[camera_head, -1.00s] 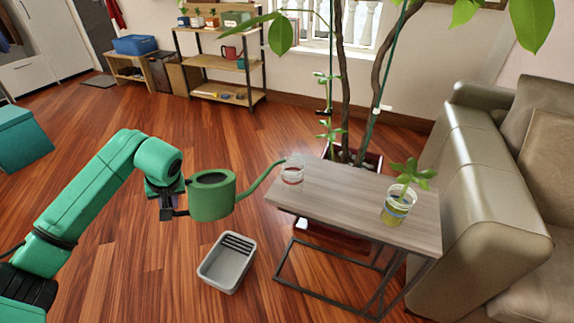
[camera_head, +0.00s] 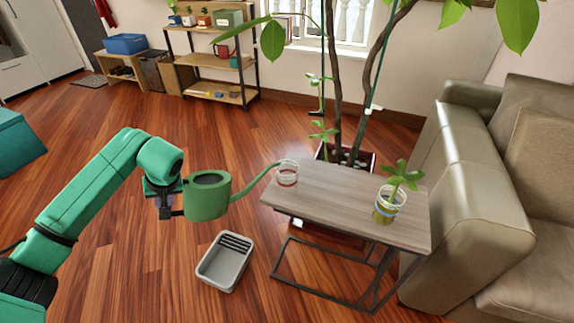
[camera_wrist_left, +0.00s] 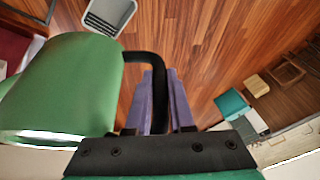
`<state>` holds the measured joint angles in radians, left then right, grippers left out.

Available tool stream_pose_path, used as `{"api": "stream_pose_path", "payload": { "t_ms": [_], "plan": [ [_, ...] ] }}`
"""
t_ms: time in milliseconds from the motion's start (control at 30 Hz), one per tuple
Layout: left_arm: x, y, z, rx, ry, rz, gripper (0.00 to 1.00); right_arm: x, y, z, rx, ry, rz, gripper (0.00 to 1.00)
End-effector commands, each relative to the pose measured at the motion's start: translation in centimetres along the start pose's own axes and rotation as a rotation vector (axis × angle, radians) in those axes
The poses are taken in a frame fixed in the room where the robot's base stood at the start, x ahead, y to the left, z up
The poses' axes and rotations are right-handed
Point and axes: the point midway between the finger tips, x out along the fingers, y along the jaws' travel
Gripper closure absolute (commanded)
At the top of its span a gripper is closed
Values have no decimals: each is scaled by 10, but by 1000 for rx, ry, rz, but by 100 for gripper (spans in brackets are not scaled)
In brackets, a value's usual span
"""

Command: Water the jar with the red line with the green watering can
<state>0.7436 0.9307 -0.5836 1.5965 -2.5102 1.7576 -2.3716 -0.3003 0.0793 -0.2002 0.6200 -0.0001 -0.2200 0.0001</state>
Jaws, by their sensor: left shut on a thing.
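The green watering can (camera_head: 207,197) is held in the air by my left gripper (camera_head: 165,202), left of the small table. It looks upright, with its long thin spout pointing right. The spout tip is close beside the glass jar with the red line (camera_head: 287,174), which stands at the table's far left corner; I cannot tell if they touch. In the left wrist view the can (camera_wrist_left: 65,90) fills the left side, and the gripper fingers (camera_wrist_left: 160,100) are shut on its black handle (camera_wrist_left: 148,62). My right gripper is out of view.
The wooden table (camera_head: 340,200) also bears a jar with a plant and a yellowish band (camera_head: 387,208). A grey bin (camera_head: 224,262) stands on the floor below the can. A potted tree (camera_head: 345,155) is behind the table, a sofa (camera_head: 450,190) at right.

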Motion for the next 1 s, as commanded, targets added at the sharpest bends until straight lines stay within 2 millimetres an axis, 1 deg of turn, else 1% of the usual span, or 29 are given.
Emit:
{"api": "stream_pose_path", "payload": {
  "t_ms": [167,533,600,1000],
  "plan": [
    [-2,0,-2,-3,4,3,100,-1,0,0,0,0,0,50],
    [-17,-3,-8,11,2,-33,100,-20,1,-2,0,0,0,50],
    [-13,-3,-6,11,2,-34,100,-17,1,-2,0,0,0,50],
    [-13,-3,-6,11,3,-33,100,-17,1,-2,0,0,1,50]
  ]
}}
